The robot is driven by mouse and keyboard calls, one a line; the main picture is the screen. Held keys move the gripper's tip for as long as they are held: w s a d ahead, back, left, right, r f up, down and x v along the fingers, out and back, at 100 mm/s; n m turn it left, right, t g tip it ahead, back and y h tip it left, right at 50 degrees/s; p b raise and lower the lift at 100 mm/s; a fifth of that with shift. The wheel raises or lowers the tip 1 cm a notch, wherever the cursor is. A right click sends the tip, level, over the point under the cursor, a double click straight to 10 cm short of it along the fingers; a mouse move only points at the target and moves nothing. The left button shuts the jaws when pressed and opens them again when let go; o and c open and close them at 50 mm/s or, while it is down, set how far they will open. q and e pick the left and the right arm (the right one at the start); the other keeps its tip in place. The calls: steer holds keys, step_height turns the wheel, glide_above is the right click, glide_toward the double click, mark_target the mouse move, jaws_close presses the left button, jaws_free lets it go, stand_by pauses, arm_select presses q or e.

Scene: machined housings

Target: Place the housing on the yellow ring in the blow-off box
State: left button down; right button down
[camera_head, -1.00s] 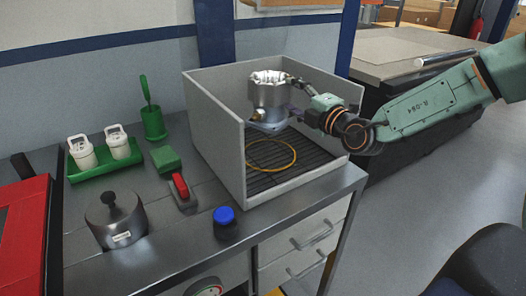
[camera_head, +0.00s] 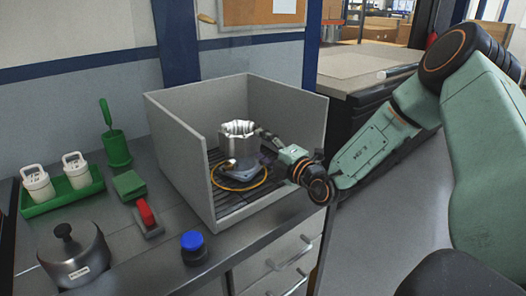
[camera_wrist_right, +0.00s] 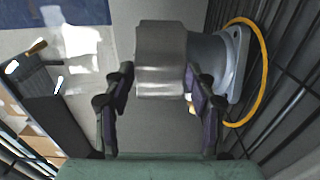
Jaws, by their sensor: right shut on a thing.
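The housing (camera_head: 238,143) is a silver machined part with a scalloped top and a wide flange at its base. It is upright inside the grey blow-off box (camera_head: 184,165). My right gripper (camera_head: 268,150) is shut on it from the right side. In the right wrist view the housing (camera_wrist_right: 163,60) sits between the two fingers (camera_wrist_right: 158,95). The yellow ring (camera_head: 226,187) lies on the box's slatted floor, around and below the flange. I cannot tell whether the flange touches the floor. The ring also shows beside the flange in the right wrist view (camera_wrist_right: 262,85). My left gripper is out of view.
Left of the box are a green brush holder (camera_head: 116,150), a red-handled brush (camera_head: 147,215), a blue-capped jar (camera_head: 193,247) and a lidded steel pot (camera_head: 75,258). A green tray (camera_head: 60,197) holds two white canisters. The box's front is open.

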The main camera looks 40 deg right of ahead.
steer(key=shift+w+a, duration=0.15)
steer(key=shift+a, duration=0.1)
steer(key=shift+d, duration=0.3)
steer(key=c, duration=0.9)
jaws_free()
steer(key=shift+s+f, duration=0.2)
steer(key=shift+f, duration=0.05)
steer(key=o, duration=0.5)
steer(key=shift+a+r, duration=0.1)
steer(key=shift+a, duration=0.2)
steer(key=shift+c, duration=0.2)
steer(key=shift+d, duration=0.15)
